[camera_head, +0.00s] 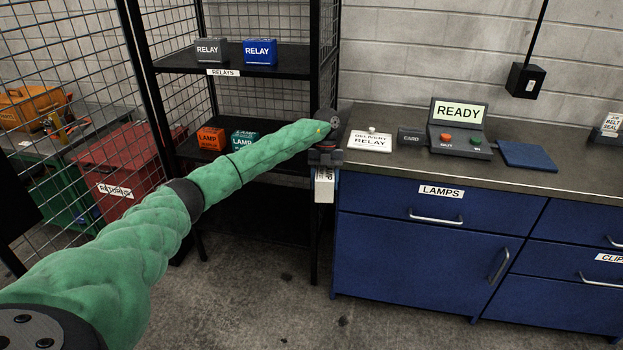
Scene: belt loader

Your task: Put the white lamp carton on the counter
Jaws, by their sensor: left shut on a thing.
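My left arm reaches in from the lower left, and my left gripper (324,168) is at the left front corner of the counter (455,170). It points down and is shut on the white lamp carton (324,188), which hangs below it with part of the word LAMP showing. The carton is beside the cabinet's left edge and lower than the counter top; I cannot tell whether it touches the cabinet. The gripper hides the carton's upper part. My right gripper is not in view.
Bare counter shows along the front.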

